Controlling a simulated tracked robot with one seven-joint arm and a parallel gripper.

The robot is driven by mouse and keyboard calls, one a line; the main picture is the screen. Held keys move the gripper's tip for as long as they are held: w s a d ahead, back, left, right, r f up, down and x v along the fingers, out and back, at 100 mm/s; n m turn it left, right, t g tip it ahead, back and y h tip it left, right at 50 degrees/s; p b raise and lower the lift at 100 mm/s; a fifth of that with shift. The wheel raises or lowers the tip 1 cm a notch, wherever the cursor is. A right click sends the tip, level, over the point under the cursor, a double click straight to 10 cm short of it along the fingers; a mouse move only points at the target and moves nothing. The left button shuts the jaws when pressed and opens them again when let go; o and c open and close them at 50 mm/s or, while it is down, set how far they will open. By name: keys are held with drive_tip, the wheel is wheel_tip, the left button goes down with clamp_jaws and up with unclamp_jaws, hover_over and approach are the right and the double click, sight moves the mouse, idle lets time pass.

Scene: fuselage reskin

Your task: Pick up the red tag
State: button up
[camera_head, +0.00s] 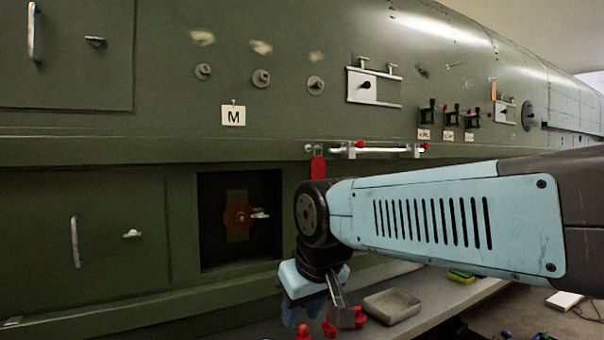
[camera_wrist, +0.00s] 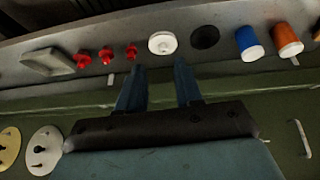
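The red tag (camera_head: 318,167) hangs from a small fitting on the green fuselage side, just left of the white rail (camera_head: 378,150) in the head view. My arm covers its lower end. I do not see the tag in the wrist view. My gripper (camera_head: 302,314) is below the tag and apart from it, pointing down over the grey bench. In the wrist view my gripper (camera_wrist: 158,78) has its two blue fingers spread apart with nothing between them.
The bench (camera_wrist: 225,70) holds a grey tray (camera_wrist: 48,62), several red knobbed pieces (camera_wrist: 106,55), a white disc (camera_wrist: 162,43), a black disc (camera_wrist: 205,37), and blue (camera_wrist: 249,42) and orange (camera_wrist: 287,39) cylinders. An open recess (camera_head: 215,225) lies left of my arm; an M placard (camera_head: 233,116) hangs above.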

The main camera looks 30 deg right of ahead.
drive_tip(key=w+d+r+n+g+h, duration=0.2)
drive_tip(key=w+d+r+n+h, duration=0.2)
drive_tip(key=w+r+n, duration=0.5)
drive_tip(key=w+d+r+n+g+h, duration=0.1)
drive_tip(key=w+d+r+n+h, duration=0.2)
drive_tip(key=w+r+h, duration=0.7)
drive_tip(key=w+d+r+n+g+y, duration=0.15)
drive_tip(key=w+d+r+n, duration=0.35)
drive_tip(key=r, duration=0.9)
approach(318, 163)
drive_tip(key=shift+w+d+f+n+g+h, duration=0.2)
drive_tip(key=shift+d+f+h, duration=0.05)
drive_tip(key=shift+d+f, duration=0.25)
drive_tip(key=shift+w+d+f+n+g+h, duration=0.15)
drive_tip(key=shift+w+d+f+n+h, duration=0.1)
drive_tip(key=shift+d+f, duration=0.25)
drive_tip(key=shift+d, duration=0.65)
drive_tip(key=shift+x, duration=3.15)
clamp_jaws()
